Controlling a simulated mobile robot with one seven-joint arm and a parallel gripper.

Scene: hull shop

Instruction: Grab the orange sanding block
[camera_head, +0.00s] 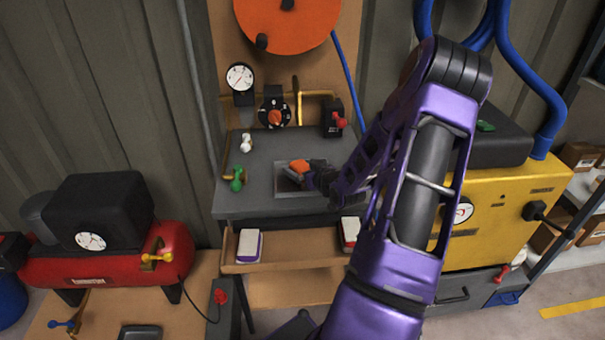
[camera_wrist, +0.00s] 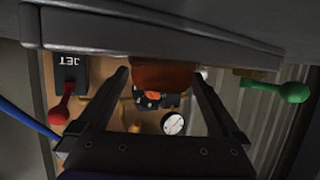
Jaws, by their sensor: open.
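The orange sanding block (camera_head: 299,165) is at the recess in the grey bench top, partly hidden by my gripper in the head view. My gripper (camera_head: 297,177) reaches in from the right, just over the recess. In the wrist view my gripper (camera_wrist: 162,78) is open, one finger on each side of the block. I cannot tell whether either finger touches it.
A green-handled valve (camera_head: 237,179) and a white knob (camera_head: 246,142) stand left of the recess. Gauges and a red lever (camera_head: 339,122) stand behind it. A shelf (camera_head: 290,256) below holds two pale blocks. A yellow machine (camera_head: 500,210) is at right.

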